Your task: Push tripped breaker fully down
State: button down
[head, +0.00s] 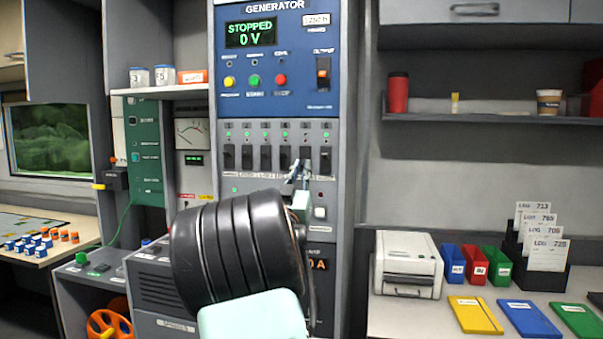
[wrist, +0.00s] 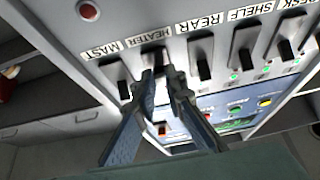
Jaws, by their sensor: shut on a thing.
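A row of black breaker levers sits on the grey panel (head: 334,185) under the blue generator unit. In the wrist view the labels read MAST, HEATER, REAR, SHELF and DESK. My gripper (head: 303,172) reaches up to the right part of the row. In the wrist view my gripper (wrist: 160,76) has its fingertips at the HEATER breaker (wrist: 160,46), shut on its lever, which the fingers partly hide. The MAST breaker (wrist: 123,90) is just left of the fingers, and the REAR breaker (wrist: 204,68) is to the right, both apart from them.
The generator display (head: 251,33) reads STOPPED, 0 V. A red round button (wrist: 88,10) shows near the MAST label. My arm hides the lower panel in the head view. A white printer (head: 408,262) stands on the right counter, and a shelf (head: 480,118) hangs above.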

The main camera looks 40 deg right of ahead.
jog(key=c, duration=2)
grip_release()
jog(key=v, duration=1.2)
jog(key=shift+w, duration=0.1)
